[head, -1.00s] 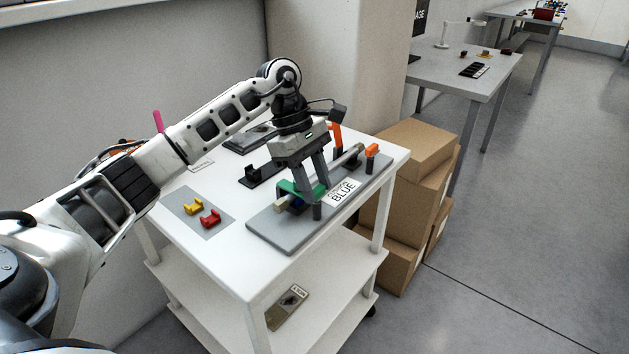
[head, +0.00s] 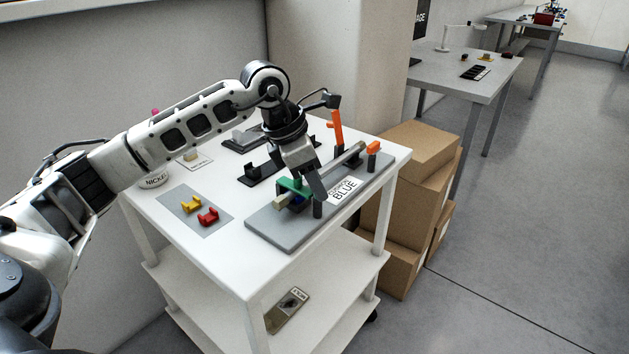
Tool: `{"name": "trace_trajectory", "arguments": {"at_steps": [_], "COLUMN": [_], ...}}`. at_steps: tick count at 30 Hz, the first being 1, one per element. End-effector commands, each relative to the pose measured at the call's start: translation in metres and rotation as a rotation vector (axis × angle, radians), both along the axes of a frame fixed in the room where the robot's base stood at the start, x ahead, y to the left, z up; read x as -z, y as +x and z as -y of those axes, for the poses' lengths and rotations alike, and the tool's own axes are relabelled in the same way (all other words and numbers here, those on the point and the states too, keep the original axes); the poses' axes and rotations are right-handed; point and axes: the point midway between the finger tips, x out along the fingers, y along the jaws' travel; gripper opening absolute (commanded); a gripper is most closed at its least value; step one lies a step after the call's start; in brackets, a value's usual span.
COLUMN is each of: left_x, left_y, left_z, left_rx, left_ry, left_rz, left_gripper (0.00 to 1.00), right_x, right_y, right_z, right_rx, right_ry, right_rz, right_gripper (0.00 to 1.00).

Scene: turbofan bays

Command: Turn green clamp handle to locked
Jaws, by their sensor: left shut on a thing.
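The green clamp handle (head: 291,186) sits low at the left end of the fixture on a grey plate (head: 281,236) on the white cart. My left gripper (head: 310,190) reaches down over it, tilted, and is shut on the green handle. One finger shows in front, to the right of the green part; the other finger and the contact are mostly hidden. A dark post (head: 317,206) stands by the fingertip. A label reading BLUE (head: 345,191) lies on the plate beside the clamp. My right gripper is not in view.
A yellow part (head: 191,204) and a red part (head: 208,217) lie on a grey mat. Cardboard boxes (head: 411,155) are stacked right of the cart.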

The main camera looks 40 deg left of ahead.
Motion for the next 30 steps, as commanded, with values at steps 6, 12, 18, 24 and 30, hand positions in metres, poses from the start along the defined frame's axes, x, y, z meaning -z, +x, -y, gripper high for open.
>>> {"name": "trace_trajectory", "arguments": {"at_steps": [6, 12, 18, 24, 30], "left_x": [0.0003, 0.0001, -0.0003, -0.0005, -0.0005], "left_y": [-0.0007, -0.0011, -0.0012, -0.0014, -0.0014], "left_z": [0.0011, 0.0024, 0.0028, 0.0034, 0.0034], "left_rx": [-0.205, -0.381, -0.527, -0.624, -0.675], "left_ry": [0.002, 0.001, 0.001, 0.0, 0.001], "left_rz": [0.003, 0.003, 0.002, 0.0, -0.001], "left_gripper": [0.14, 0.14, 0.14, 0.14, 0.14], "right_x": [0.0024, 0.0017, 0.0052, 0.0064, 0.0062], "right_y": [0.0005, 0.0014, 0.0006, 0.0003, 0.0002], "right_z": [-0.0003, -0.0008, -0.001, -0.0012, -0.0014], "right_rx": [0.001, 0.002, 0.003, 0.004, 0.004], "right_ry": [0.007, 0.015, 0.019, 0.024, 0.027], "right_rz": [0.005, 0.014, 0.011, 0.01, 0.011], "right_gripper": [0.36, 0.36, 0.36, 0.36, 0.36]}}
